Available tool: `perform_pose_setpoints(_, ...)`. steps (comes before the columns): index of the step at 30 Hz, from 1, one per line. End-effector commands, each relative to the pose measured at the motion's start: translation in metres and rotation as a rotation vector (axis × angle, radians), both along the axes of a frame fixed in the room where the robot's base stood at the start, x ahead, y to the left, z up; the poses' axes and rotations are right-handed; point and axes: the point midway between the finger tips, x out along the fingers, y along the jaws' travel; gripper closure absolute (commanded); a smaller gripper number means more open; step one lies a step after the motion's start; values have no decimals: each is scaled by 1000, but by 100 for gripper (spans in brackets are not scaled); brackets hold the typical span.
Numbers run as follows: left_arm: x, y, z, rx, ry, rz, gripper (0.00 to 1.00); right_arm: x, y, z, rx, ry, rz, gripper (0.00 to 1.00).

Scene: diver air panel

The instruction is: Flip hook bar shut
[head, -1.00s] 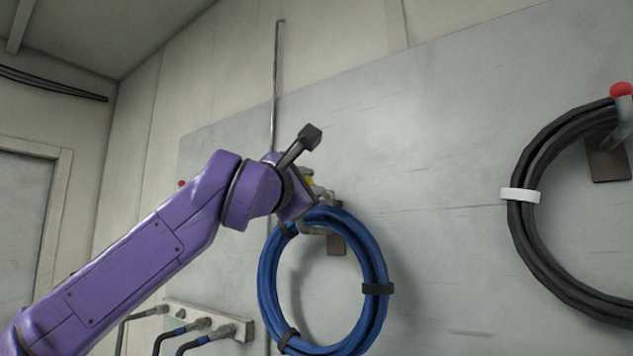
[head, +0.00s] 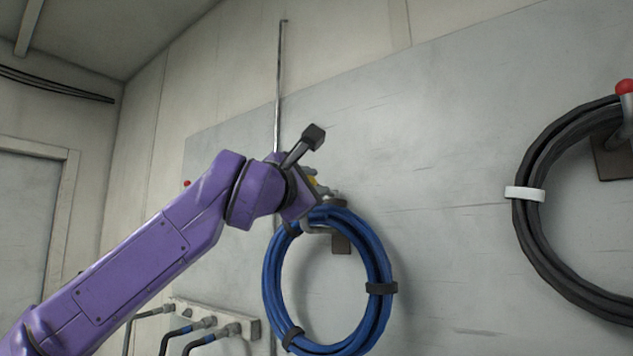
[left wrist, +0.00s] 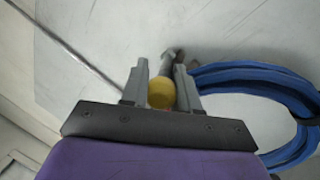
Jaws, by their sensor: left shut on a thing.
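A blue hose coil (head: 273,290) hangs on a hook with a brown wall plate (head: 341,243). A grey bar with a yellow knob (head: 312,181) sits at the top of this hook, mostly behind my left gripper (head: 318,190). In the left wrist view the yellow knob (left wrist: 161,94) is between the two grey fingers of my left gripper (left wrist: 162,78), which is shut on it. The bar (left wrist: 170,65) runs on beyond the knob toward the wall. The blue coil (left wrist: 255,80) lies just right of the fingers. How far the bar is turned is hidden. My right gripper is out of view.
A black hose coil (head: 532,235) with a white band hangs at the right on another hook with a red knob (head: 625,87). A thin vertical pipe (head: 279,90) runs behind my left arm. A valve block with hoses (head: 215,317) is low left. The wall panel between the coils is clear.

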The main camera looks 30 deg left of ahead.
Motion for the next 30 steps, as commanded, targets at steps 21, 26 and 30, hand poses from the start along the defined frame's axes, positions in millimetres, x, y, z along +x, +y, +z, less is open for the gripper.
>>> perform_pose_setpoints(21, 1, 4, 1, -3, -3, 7, 47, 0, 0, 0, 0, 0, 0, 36)
perform_pose_setpoints(26, 1, 2, 1, -2, -3, 3, 47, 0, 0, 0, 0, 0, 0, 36)
perform_pose_setpoints(30, -1, 2, 0, -1, -2, 2, 47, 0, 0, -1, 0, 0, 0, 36)
